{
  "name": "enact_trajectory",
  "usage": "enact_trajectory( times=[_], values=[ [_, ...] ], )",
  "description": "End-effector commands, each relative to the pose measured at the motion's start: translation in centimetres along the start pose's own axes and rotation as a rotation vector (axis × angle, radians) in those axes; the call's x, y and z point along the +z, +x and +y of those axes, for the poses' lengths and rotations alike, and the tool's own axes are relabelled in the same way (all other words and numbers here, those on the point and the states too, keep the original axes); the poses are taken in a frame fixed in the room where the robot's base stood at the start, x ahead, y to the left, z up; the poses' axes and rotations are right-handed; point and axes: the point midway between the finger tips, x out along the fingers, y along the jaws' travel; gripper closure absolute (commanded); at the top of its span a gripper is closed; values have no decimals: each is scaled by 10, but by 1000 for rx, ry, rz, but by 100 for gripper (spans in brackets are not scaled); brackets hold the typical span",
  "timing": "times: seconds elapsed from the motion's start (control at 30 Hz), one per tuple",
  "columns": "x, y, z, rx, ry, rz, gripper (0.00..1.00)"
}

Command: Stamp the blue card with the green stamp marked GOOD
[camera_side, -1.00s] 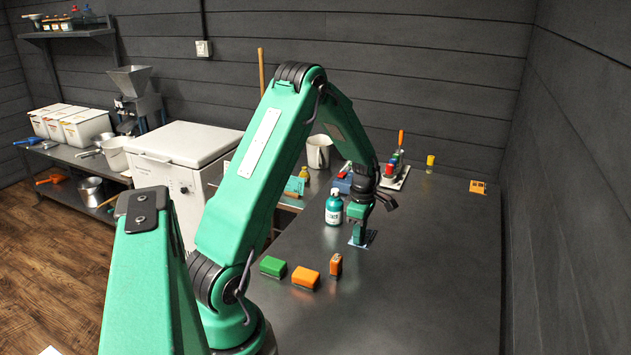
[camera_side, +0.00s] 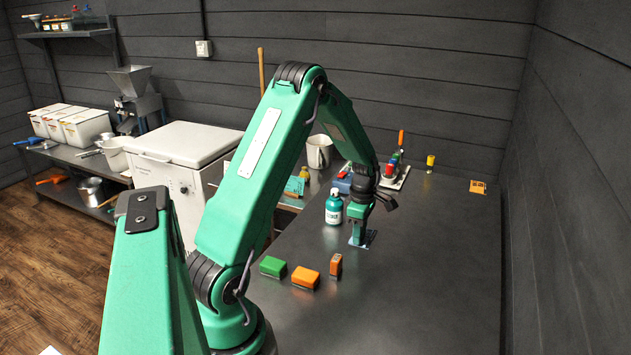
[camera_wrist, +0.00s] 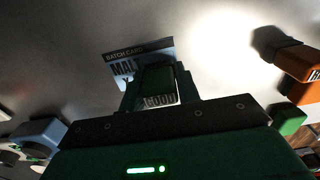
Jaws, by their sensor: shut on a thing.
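The blue card (camera_side: 371,237) lies flat on the dark table, below my gripper. In the wrist view the card (camera_wrist: 122,60) shows "BATCH CARD" and "MALT" print, with its lower part hidden behind the stamp and the jaws. My gripper (camera_side: 358,218) points down and is shut on the green stamp (camera_wrist: 158,82), whose label reads "GOOD". The stamp is upright over the card, its lower end at or very near the card. I cannot tell whether it touches. Any mark under it is hidden.
A teal bottle (camera_side: 334,208) stands close left of my gripper. A green block (camera_side: 273,267), an orange block (camera_side: 305,278) and an upright orange-brown block (camera_side: 336,264) are in front. A rack with coloured items (camera_side: 396,176) stands behind.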

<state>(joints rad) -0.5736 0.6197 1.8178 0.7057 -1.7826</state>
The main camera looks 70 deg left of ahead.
Motion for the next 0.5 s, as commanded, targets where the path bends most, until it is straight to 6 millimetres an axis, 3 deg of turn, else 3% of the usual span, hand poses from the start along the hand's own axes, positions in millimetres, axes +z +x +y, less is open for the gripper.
enact_trajectory(
  times=[0.5],
  values=[
    [0, -30, 1, 3, 0, -1, 82]
  ],
)
